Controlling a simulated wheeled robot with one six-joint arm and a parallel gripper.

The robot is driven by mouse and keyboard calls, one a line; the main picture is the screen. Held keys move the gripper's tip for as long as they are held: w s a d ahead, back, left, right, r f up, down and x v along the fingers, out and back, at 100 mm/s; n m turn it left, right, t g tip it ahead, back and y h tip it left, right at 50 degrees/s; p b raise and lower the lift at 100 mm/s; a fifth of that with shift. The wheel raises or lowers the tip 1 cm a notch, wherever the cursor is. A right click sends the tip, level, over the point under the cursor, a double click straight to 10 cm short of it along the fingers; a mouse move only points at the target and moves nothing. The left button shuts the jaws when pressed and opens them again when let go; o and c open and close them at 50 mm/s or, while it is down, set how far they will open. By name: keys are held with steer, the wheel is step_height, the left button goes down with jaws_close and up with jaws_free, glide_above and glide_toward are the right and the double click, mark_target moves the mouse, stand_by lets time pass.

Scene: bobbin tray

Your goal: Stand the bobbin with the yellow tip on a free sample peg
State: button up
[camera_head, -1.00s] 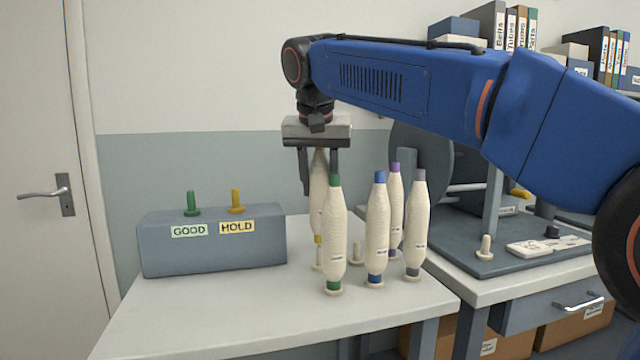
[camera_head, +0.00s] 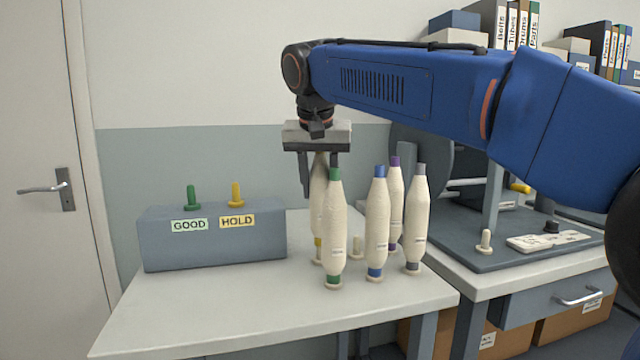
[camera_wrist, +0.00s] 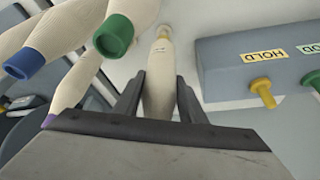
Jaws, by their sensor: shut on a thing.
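The bobbin with the yellow tip (camera_head: 316,215) is upright in my gripper (camera_head: 319,178), its yellow band low down, partly hidden behind the green-tipped bobbin (camera_head: 334,230). A pale peg foot shows right under it; I cannot tell whether the bobbin is fully seated. In the wrist view my gripper (camera_wrist: 158,82) has one finger on each side of the cream bobbin (camera_wrist: 158,65). A free pale peg (camera_head: 356,246) stands on the table just right of it. The block marked GOOD and HOLD (camera_head: 215,250) carries a bare green peg (camera_head: 192,198) and a bare yellow peg (camera_head: 236,195).
The blue-tipped (camera_head: 377,225), purple-tipped (camera_head: 395,205) and grey-tipped (camera_head: 416,220) bobbins stand close on the right. The white table (camera_head: 220,310) is clear in front and at left. Another pale peg (camera_head: 485,240) stands on the dark plate of the machine at right.

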steer(key=shift+f, duration=1.8)
steer(key=o, duration=1.2)
steer(key=v, duration=1.7)
steer(key=shift+s+r, duration=0.15)
steer(key=shift+r, duration=0.05)
